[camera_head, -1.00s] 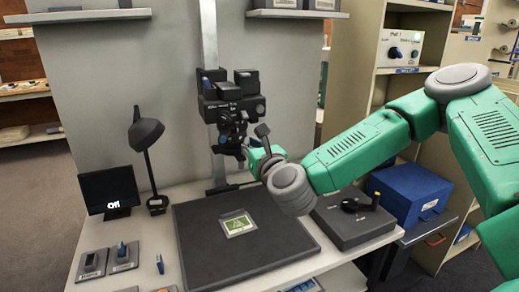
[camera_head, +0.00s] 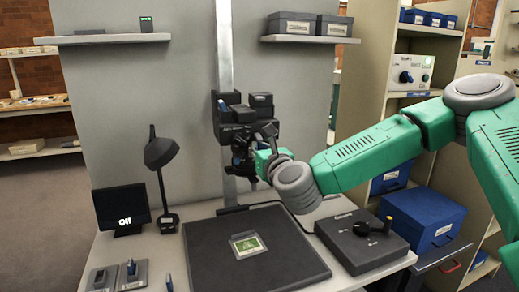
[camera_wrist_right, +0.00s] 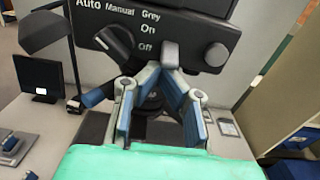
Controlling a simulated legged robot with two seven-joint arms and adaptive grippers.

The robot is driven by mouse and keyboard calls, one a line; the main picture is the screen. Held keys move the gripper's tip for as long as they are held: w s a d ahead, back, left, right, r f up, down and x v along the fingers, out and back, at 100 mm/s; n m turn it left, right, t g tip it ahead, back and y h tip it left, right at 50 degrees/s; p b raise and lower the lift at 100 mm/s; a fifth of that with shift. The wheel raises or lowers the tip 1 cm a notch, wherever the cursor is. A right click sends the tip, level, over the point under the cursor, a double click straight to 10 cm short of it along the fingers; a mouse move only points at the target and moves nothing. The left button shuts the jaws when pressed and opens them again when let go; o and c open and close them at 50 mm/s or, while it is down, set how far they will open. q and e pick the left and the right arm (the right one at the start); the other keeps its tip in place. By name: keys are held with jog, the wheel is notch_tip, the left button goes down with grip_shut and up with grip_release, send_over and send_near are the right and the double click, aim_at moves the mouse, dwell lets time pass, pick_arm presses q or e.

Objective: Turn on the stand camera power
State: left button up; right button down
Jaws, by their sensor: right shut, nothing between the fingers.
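The black stand camera (camera_head: 236,118) is mounted on a grey column above a dark baseboard. In the right wrist view its body (camera_wrist_right: 178,20) fills the top, with a dark rotary knob (camera_wrist_right: 114,42) at left, a round knob (camera_wrist_right: 216,54) at right, and the words Auto, Manual, Grey, On and Off. My right gripper (camera_wrist_right: 161,66) is shut and empty, its fingertips just below the Off label. Whether they touch the camera I cannot tell. In the head view the right gripper (camera_head: 268,138) is at the camera's lower right side, partly hidden by its wrist. My left gripper is out of view.
A small monitor (camera_head: 122,208) reading Off and a black lamp (camera_head: 160,155) stand at left. A card (camera_head: 247,244) lies on the baseboard (camera_head: 205,262). A control box with a crank (camera_head: 360,240) and blue boxes (camera_head: 422,215) are at right. Shelves (camera_head: 310,40) hang above.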

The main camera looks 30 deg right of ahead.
jog(key=r+g+p, duration=0.1)
jog(key=g+p, duration=0.1)
jog(key=p, duration=0.2)
jog(key=r+g+p, duration=0.1)
jog(key=g+p, duration=0.1)
jog(key=p, duration=0.3)
jog(key=s+g+y+p, duration=0.1)
jog(key=g+p, duration=0.1)
jog(key=p, duration=0.2)
jog(key=shift+d+r+p, duration=0.25)
jog(key=shift+r+p, duration=0.1)
jog(key=shift+r, duration=0.05)
jog(key=shift+a+f+g+b, duration=0.1)
jog(key=shift+f+g+b, duration=0.2)
jog(key=shift+f, duration=0.1)
jog(key=shift+r, duration=0.1)
